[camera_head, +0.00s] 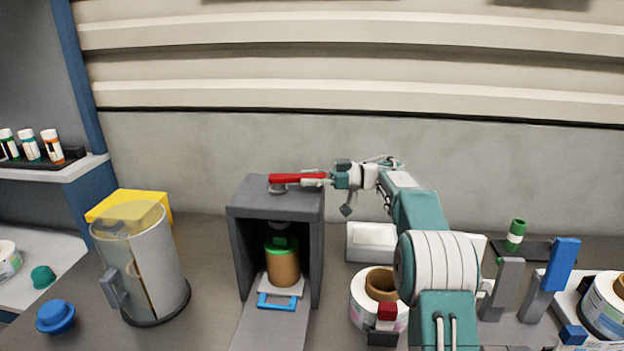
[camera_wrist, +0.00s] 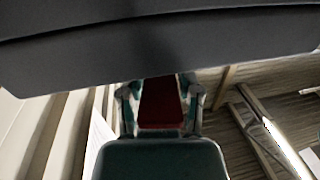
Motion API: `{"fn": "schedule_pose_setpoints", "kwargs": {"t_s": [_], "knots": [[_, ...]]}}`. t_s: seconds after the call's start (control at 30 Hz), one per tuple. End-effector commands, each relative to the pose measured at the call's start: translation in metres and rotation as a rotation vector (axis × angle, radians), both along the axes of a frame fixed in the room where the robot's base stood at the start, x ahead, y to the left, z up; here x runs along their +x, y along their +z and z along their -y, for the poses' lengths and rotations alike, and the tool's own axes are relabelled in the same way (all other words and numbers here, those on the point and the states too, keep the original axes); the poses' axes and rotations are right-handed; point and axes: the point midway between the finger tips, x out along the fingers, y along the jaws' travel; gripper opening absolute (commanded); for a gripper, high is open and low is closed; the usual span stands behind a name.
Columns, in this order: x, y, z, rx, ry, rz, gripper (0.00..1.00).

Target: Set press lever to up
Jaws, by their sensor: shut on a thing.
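The press (camera_head: 312,240) is a dark grey open-fronted box on the bench. Its red lever (camera_head: 290,178) lies about level across the top, pointing right from a round grey pivot. My gripper (camera_head: 318,180) is at the lever's right end, with its fingers closed on it. In the wrist view the red lever (camera_wrist: 160,103) shows between the two fingers of my gripper (camera_wrist: 161,100), below a large dark surface. Inside the press a brown jar with a green top (camera_head: 283,262) stands on a small plate with a blue handle (camera_head: 277,302).
A clear cylinder with a yellowish lid (camera_head: 143,265) stands left of the press. A label roll (camera_head: 366,305) and a white box (camera_head: 371,240) sit to its right. Grey and blue upright levers (camera_head: 552,276) stand farther right. The wall is close behind.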

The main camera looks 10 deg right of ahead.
Motion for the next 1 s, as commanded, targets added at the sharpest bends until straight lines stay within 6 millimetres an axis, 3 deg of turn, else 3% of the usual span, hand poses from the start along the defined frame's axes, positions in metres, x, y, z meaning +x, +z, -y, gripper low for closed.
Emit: {"fn": "schedule_pose_setpoints", "kwargs": {"t_s": [0.13, 0.17, 0.2, 0.23, 0.67, 0.77, 1.0], "knots": [[0.001, 0.002, -0.003, 0.003, -0.004, 0.003, 0.00], [0.001, 0.002, -0.003, 0.003, -0.004, 0.003, 0.54], [0.001, 0.002, -0.003, 0.003, -0.004, 0.003, 0.72], [0.001, 0.002, -0.003, 0.003, -0.004, 0.003, 0.80], [0.000, 0.001, 0.005, 0.003, -0.003, 0.002, 0.80], [-0.001, 0.001, 0.018, 0.003, -0.005, 0.002, 0.80], [-0.004, 0.000, 0.067, 0.003, -0.006, 0.002, 0.80]]}}
